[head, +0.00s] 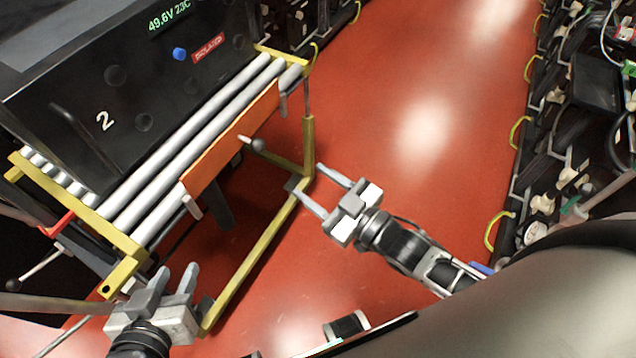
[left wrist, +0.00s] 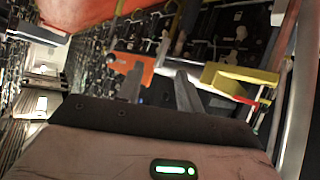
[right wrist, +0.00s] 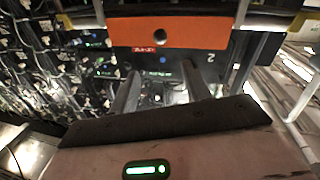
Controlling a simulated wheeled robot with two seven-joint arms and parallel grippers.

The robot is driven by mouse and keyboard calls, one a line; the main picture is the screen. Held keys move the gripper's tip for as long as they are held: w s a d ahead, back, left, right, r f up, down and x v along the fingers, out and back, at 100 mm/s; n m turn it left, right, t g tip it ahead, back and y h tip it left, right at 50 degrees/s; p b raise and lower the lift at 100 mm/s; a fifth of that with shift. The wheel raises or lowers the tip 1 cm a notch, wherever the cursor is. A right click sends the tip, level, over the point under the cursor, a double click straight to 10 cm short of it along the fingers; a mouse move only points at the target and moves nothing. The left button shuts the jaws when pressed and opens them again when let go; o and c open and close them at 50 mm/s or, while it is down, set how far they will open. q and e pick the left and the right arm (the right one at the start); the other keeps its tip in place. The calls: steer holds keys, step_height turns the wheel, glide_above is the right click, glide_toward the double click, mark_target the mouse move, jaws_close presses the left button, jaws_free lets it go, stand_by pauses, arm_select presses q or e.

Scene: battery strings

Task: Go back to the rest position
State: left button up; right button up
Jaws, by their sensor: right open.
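My left gripper (head: 172,285) is at the lower left of the head view, close to the near yellow corner of the roller cart. Its fingers stand apart with nothing between them; they also show in the left wrist view (left wrist: 158,88). My right gripper (head: 330,185) is to the right of the cart, over the red floor. Its two fingers are spread and empty, pointing toward the cart. In the right wrist view its fingers (right wrist: 160,85) are apart below an orange plate (right wrist: 165,31).
A black battery box (head: 130,90), marked 2, sits on the rollers (head: 190,145) of a yellow-framed cart (head: 255,262). An orange plate (head: 230,138) runs along the cart's side. Racks with cables (head: 570,110) line the right. The red floor (head: 430,130) between is clear.

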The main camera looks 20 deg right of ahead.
arm_select(q)
steer(key=shift+r, duration=0.1)
steer(key=r+p, duration=0.1)
steer(key=p, duration=0.2)
steer(key=r+p, duration=0.1)
steer(key=p, duration=0.2)
steer(key=shift+a+r+g, duration=0.2)
steer(key=shift+a+g, duration=0.1)
arm_select(e)
steer(key=s+r+m+g+h, duration=0.3)
steer(key=s+m+g+h, duration=0.2)
steer(key=s, duration=0.3)
steer(key=shift+m, duration=0.4)
arm_select(q)
steer(key=shift+s+y, duration=0.15)
steer(key=shift+y, duration=0.15)
arm_select(e)
steer(key=shift+s, duration=0.1)
stand_by(0.4)
